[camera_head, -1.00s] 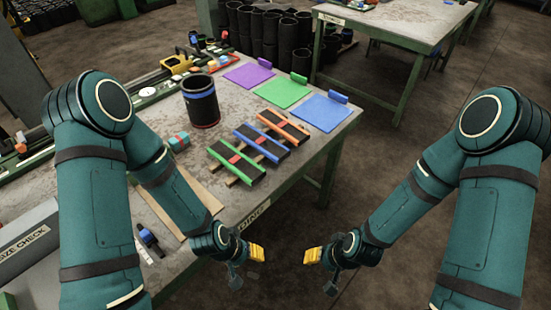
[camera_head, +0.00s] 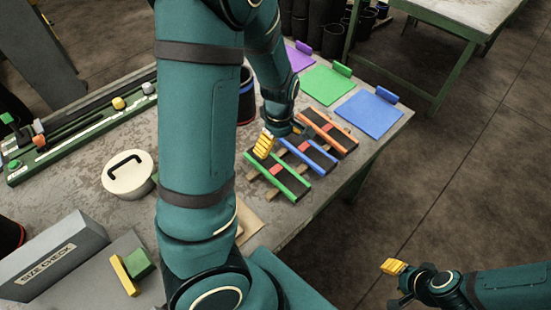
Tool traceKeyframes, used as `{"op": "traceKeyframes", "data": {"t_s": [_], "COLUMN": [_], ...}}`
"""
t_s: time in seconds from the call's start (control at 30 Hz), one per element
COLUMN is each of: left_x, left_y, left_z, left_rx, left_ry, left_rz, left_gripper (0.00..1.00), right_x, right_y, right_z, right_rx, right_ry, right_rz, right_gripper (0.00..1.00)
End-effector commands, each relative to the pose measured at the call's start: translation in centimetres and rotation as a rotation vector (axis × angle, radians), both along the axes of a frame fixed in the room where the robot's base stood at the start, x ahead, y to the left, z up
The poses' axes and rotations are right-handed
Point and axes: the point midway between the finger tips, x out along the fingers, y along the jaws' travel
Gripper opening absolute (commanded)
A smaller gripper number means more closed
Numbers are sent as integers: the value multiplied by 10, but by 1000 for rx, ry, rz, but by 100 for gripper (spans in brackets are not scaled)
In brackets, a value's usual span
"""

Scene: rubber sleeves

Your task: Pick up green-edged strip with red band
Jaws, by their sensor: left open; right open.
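The green-edged strip (camera_head: 290,184) is black with green long edges and a red band at its middle. It lies on wooden slats on the table, nearest of three strips. My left gripper (camera_head: 264,146) is open, its yellow fingers pointing down by the strip's upper end; I cannot tell whether they touch it. My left arm covers much of the table's middle. My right gripper (camera_head: 393,267) is open and empty, off the table at the lower right.
A blue-edged strip (camera_head: 319,159) and an orange-edged strip (camera_head: 340,141) lie close behind. Purple, green (camera_head: 327,85) and blue mats (camera_head: 369,114) lie farther back. A black cylinder (camera_head: 246,100) is partly hidden by my arm. A size check box (camera_head: 55,262) and white lidded pot (camera_head: 128,175) stand left.

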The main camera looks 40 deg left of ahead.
Motion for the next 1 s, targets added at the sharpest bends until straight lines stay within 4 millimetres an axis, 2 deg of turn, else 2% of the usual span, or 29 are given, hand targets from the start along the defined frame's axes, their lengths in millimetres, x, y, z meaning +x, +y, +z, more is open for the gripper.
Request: {"op": "traceKeyframes", "data": {"t_s": [0.13,0.43,0.73,1.0], "left_x": [-3,-3,-3,-6], "left_y": [4,5,6,11], "left_z": [-12,-68,-89,-127], "left_rx": [0,0,1,0], "left_ry": [9,9,7,8], "left_rz": [36,34,33,31], "left_gripper": [100,100,100,100], "right_x": [-2,-9,-11,-16], "right_y": [0,1,2,2], "right_z": [-8,-29,-36,-51], "right_rx": [1,4,6,8], "right_ry": [4,20,26,36], "right_rz": [1,14,20,27], "right_gripper": [47,47,47,47]}}
